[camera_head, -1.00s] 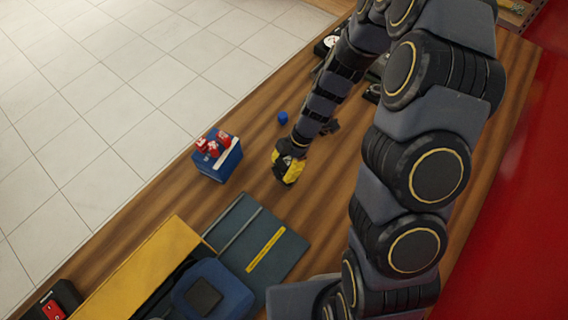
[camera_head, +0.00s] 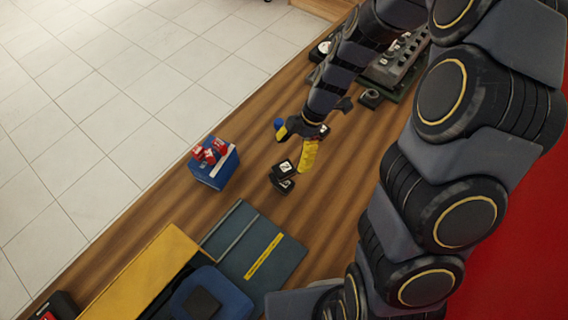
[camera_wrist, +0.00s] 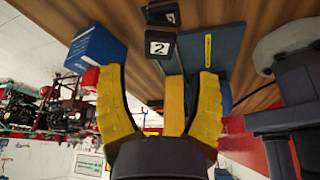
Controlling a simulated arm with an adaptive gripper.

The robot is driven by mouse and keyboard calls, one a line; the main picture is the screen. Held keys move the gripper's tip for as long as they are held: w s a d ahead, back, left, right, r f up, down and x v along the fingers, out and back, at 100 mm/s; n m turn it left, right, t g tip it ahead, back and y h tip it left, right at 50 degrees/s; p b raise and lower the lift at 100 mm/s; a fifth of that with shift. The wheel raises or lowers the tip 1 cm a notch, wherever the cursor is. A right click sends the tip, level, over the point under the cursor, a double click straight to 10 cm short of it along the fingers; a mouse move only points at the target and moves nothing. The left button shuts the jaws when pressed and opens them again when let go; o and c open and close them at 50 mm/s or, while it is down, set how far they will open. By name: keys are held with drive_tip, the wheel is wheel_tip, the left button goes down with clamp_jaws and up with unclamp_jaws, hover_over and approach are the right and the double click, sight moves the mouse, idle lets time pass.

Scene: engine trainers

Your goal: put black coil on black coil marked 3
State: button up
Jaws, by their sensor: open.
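In the wrist view, the nearer coil (camera_wrist: 160,48) is marked 2. The other coil (camera_wrist: 161,14) lies beyond it, its mark not clearly readable. My gripper (camera_head: 294,151) is open, with its yellow fingers spread and empty, just behind the two coils. In the wrist view, the fingertips (camera_wrist: 158,72) are apart from the coil marked 2.
A blue box (camera_head: 216,172) with red items on top stands left of the coils. A dark teal panel (camera_head: 235,238) with a yellow strip lies in front. A small blue object (camera_head: 279,123) is near my gripper. Grey equipment (camera_head: 395,68) stands at the back right.

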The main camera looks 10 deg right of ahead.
drive_tip(key=s+d+r+m+h, duration=0.1)
drive_tip(key=s+r+m+h, duration=0.1)
drive_tip(key=s+r+m, duration=0.85)
drive_tip(key=s+d+r+m+h, duration=0.2)
drive_tip(key=s+r+m, duration=0.3)
drive_tip(key=s+m, duration=0.4)
drive_tip(key=shift+s+d+r+m, duration=0.15)
drive_tip(key=shift+d+r+m, duration=0.25)
drive_tip(key=shift+m, duration=1.05)
drive_tip(key=shift+f, duration=0.1)
